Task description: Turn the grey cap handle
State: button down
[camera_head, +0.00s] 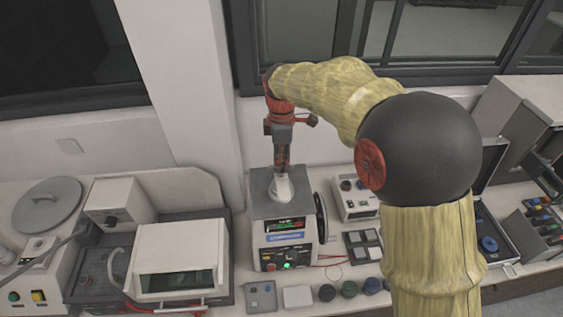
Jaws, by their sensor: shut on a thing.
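The mounting press (262,210) is a grey box with a small display, a blue label and a lit green button on its front. Its light grey cap handle (282,190) stands on top of the press. My gripper (282,168) comes down from above, pointing nearly straight down, and is shut on the upper part of the cap handle. The fingertips hide part of the handle, and its exact turn angle cannot be told.
A black handwheel (320,218) is on the press's right side. A white-lidded machine (178,255) stands to the left, and a small white control box (354,198) to the right. Small dark round jars (349,289) and a white block (297,296) lie in front. A wall and window are behind.

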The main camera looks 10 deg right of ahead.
jog(key=shift+r, duration=0.15)
dwell(0.4)
jog(key=c, duration=1.9)
grip_release()
notch_tip(320, 180, up, 12)
jog(key=shift+f, duration=0.1)
